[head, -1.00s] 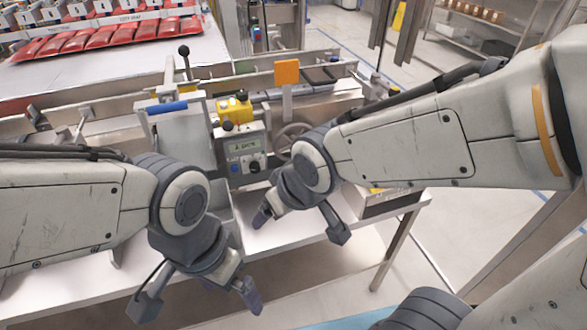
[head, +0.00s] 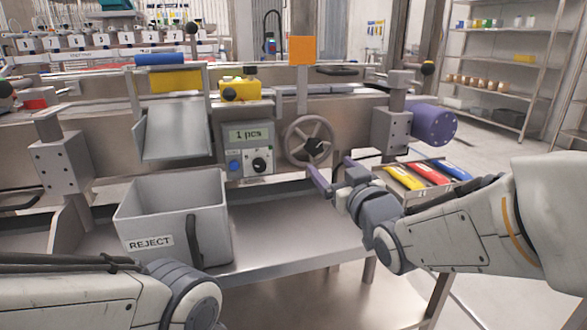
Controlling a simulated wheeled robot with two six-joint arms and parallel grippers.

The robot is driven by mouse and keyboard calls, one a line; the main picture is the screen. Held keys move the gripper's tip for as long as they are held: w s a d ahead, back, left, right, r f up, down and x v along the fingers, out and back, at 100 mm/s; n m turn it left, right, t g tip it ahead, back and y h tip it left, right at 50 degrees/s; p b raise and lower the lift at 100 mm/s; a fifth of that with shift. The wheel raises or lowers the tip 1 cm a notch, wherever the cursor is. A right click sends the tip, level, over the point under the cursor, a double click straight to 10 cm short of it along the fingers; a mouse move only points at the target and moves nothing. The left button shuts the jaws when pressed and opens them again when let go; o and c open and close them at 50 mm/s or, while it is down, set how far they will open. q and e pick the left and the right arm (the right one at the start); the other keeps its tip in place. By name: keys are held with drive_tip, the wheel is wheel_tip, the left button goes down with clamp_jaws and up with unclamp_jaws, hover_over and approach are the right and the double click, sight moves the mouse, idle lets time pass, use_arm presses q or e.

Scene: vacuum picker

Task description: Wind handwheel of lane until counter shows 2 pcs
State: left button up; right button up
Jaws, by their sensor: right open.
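The grey spoked handwheel (head: 306,136) is on the front of the machine and has a black knob (head: 316,147) on its lower right. The counter display (head: 249,134) left of it reads "1 pcs". My right gripper (head: 332,172) is open and empty, with its purple fingertips just below and right of the handwheel. The fingers look apart from the knob, though the exact gap is hard to judge. Of my left arm, only the forearm and wrist show at the bottom left; its gripper is out of frame.
A grey REJECT bin (head: 172,222) stands on the steel shelf under a chute (head: 173,130). A blue button (head: 234,165) and black dial (head: 260,164) sit below the counter. A purple motor (head: 434,125) and a tray of coloured packets (head: 428,175) are right. The shelf's middle is bare.

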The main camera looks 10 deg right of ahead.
sight(316, 150)
drive_tip(key=w+p, duration=0.1)
drive_tip(key=p, duration=0.1)
drive_tip(key=w+p, duration=0.2)
drive_tip(key=p, duration=0.1)
drive_tip(key=w+p, duration=0.1)
drive_tip(key=p, duration=0.2)
drive_tip(key=shift+w+a+r, duration=0.25)
drive_tip(key=shift+w+r, duration=0.05)
drive_tip(key=shift+w+a+f, duration=0.1)
drive_tip(key=shift+w+a, duration=0.05)
drive_tip(key=shift+w, duration=0.8)
drive_tip(key=shift+w+a+f, duration=0.1)
drive_tip(key=shift+w, duration=0.9)
drive_tip(key=shift+w+a+f, duration=0.1)
drive_tip(key=shift+w+a, duration=0.05)
drive_tip(key=shift+w, duration=0.8)
clamp_jaws()
